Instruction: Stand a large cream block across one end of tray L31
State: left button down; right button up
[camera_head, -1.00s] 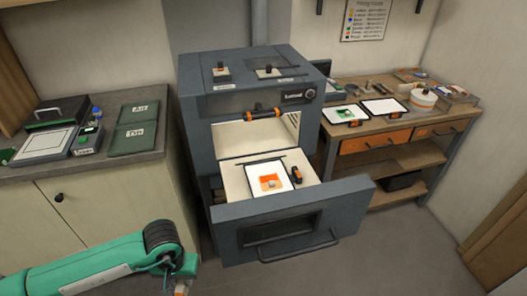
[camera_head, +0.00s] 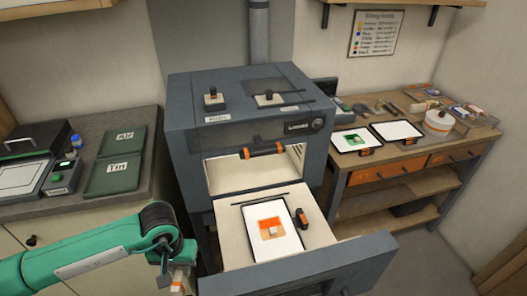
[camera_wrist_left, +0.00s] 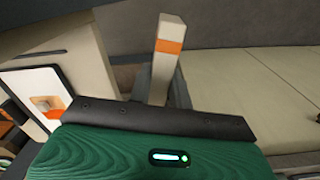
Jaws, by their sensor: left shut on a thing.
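My left gripper (camera_head: 178,279) is low at the left front, beside the open drawer and apart from it. It is shut on a cream block with an orange band (camera_wrist_left: 166,62), which sticks up from the jaws in the left wrist view. A white tray (camera_head: 289,243) lies in the drawer, with an orange and peach patch and a small pale block (camera_head: 271,231) on it. The tray also shows at the left edge of the wrist view (camera_wrist_left: 35,85). I cannot read which tray is L31. My right gripper is not in view.
The grey kiln (camera_head: 190,125) stands open with its drawer (camera_head: 310,268) pulled out. A black and orange object (camera_head: 302,217) lies beside the drawer tray. Two more trays, one with a green patch (camera_head: 352,142) and one bare (camera_head: 396,132), lie on the right bench. Green folders (camera_head: 112,175) lie on the left counter.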

pick_arm(q)
jog(key=r, duration=0.2)
jog(key=w+r, duration=0.1)
jog(key=r, duration=0.4)
jog(key=shift+w+r, duration=0.35)
jog(key=shift+w, duration=0.05)
jog(key=shift+a+r, duration=0.1)
jog(key=shift+r, duration=0.25)
jog(key=shift+r+p, duration=0.55)
jog(key=shift+r, duration=2.1)
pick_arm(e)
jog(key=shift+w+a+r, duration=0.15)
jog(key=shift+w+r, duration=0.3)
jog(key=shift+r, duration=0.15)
pick_arm(q)
jog(key=shift+f, duration=0.1)
